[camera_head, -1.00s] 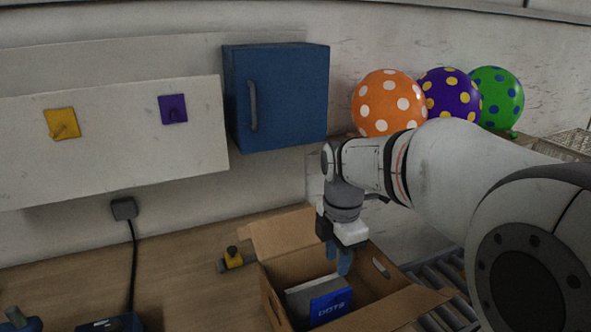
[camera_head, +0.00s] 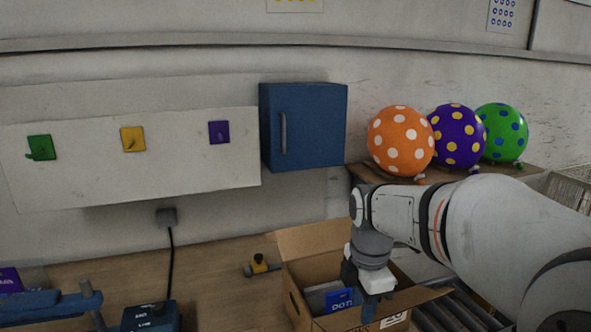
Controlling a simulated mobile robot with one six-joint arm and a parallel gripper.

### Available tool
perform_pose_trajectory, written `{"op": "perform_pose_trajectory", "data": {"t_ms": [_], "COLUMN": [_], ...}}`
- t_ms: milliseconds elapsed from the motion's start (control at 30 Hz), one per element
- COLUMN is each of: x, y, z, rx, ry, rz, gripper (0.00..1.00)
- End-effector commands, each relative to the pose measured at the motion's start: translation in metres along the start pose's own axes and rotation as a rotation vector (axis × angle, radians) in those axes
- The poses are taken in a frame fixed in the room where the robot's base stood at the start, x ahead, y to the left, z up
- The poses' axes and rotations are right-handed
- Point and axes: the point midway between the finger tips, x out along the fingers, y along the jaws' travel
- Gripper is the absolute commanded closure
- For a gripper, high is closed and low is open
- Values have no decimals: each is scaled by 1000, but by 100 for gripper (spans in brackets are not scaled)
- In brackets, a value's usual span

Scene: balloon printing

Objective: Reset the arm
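My gripper (camera_head: 372,292) hangs pointing down at the end of my arm, over the right part of an open cardboard box (camera_head: 312,268). Its blue fingers overlap in this view, so the gap between them cannot be made out. No object shows in them. A grey and blue package (camera_head: 338,300) lies inside the cardboard box, left of the fingers and apart from them as far as I can see. My arm reaches in from the right edge of the picture.
A blue cabinet (camera_head: 312,125) hangs on the wall. Orange (camera_head: 401,141), purple (camera_head: 457,136) and green (camera_head: 501,132) dotted balloons sit on a shelf at right. A white panel (camera_head: 180,170) carries green, yellow and purple hooks. A roller conveyor (camera_head: 450,308) lies right of the box.

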Motion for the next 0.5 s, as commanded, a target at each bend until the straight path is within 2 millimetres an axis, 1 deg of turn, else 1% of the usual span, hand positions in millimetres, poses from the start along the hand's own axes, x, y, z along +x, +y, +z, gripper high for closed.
{"op": "perform_pose_trajectory", "data": {"t_ms": [267,367,467,500], "x": [-1,-1,-1,0], "y": [-21,-30,-42,-47], "z": [2,3,3,4], "rx": [264,390,542,617], "ry": [-1,1,8,12], "rz": [38,57,79,91], "gripper": [68,68,68,68]}}
